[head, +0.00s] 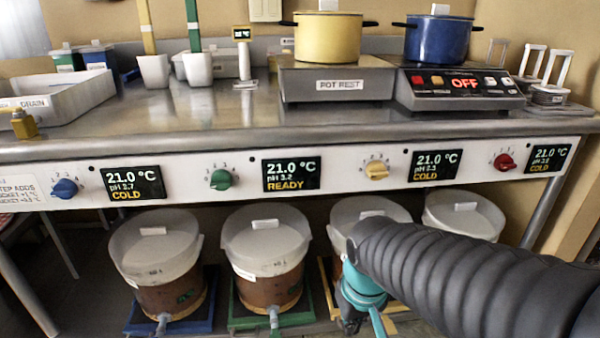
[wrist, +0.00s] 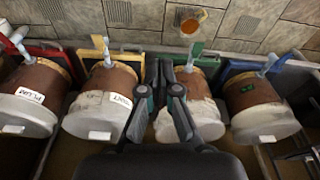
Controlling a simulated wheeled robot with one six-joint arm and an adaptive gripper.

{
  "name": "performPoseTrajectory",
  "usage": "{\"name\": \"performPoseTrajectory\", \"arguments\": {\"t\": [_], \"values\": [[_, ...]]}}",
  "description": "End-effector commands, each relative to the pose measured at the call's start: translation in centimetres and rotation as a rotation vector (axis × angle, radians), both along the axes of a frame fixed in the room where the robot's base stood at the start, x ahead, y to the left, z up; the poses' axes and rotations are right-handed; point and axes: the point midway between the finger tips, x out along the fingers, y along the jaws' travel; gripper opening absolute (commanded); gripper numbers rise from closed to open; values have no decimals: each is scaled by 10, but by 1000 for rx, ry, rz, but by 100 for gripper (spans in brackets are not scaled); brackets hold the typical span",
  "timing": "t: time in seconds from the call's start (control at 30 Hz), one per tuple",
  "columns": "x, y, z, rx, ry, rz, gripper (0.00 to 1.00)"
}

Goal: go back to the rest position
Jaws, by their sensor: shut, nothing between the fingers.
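My gripper (head: 352,324) hangs low at the bottom of the head view, in front of the third bucket (head: 372,212) from the left. My dark ribbed arm comes in from the right and covers much of that bucket. In the wrist view my gripper (wrist: 166,68) is shut and empty. Its fingers lie in the picture between the bucket on the yellow base (wrist: 112,85) and the bucket on the green base (wrist: 190,95). I cannot tell whether it touches either one.
Other buckets stand under the counter, on a blue base (head: 155,260) and a green base (head: 265,255). A control panel (head: 340,175) with knobs runs above them. The counter (head: 200,110) holds a yellow pot (head: 327,38), a blue pot (head: 437,40) and a hotplate (head: 460,88) reading OFF.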

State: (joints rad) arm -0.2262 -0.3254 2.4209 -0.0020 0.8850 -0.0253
Motion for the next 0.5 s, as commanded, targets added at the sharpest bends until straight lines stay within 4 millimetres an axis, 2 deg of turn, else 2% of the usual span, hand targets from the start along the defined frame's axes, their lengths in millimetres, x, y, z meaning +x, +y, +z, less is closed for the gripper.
{"name": "performPoseTrajectory", "arguments": {"t": [0.03, 0.3, 0.5], "values": [[-7, -9, 10, 10, -34, -38, 0], [-38, -45, 50, 42, -207, -163, 0], [-49, -59, 74, 50, -310, -225, 0]]}}
